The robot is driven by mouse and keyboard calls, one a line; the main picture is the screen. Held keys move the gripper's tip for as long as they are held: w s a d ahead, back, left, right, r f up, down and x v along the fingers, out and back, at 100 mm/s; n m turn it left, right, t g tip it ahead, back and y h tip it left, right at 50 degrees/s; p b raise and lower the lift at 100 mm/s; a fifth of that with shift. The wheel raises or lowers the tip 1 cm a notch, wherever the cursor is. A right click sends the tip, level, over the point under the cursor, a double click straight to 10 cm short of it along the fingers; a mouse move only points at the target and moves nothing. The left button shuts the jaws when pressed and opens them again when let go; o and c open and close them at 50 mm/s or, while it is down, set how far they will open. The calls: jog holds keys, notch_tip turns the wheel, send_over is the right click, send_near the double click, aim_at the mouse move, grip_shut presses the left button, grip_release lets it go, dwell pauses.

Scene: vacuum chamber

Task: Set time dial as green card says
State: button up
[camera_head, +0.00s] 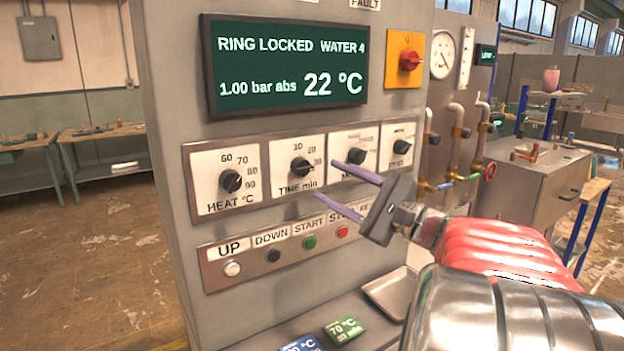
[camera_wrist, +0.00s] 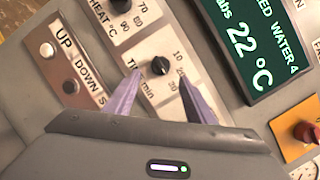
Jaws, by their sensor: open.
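The time dial (camera_head: 302,168) is a black knob on a white plate marked "TIME min", with 10, 20 and 30 readable. It also shows in the wrist view (camera_wrist: 160,66). I cannot tell its exact setting. My gripper (camera_head: 325,180) is open, its two purple fingers pointing at the panel. In the wrist view the fingers (camera_wrist: 160,76) lie on either side of the knob's picture; I see no clear contact. The green card (camera_head: 344,329) lies on the ledge below and reads "70 °C"; its smaller line is not legible.
The heat dial (camera_head: 230,181) sits left of the time dial, two more dials to its right. Below are the up (camera_head: 232,269), down, start and stop buttons. A blue card (camera_head: 302,345) and a metal tray (camera_head: 388,294) are on the ledge. The display (camera_head: 288,68) reads "RING LOCKED".

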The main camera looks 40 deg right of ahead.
jog(key=v, duration=0.7)
jog(key=shift+s+f, duration=0.15)
jog(key=shift+s, duration=0.25)
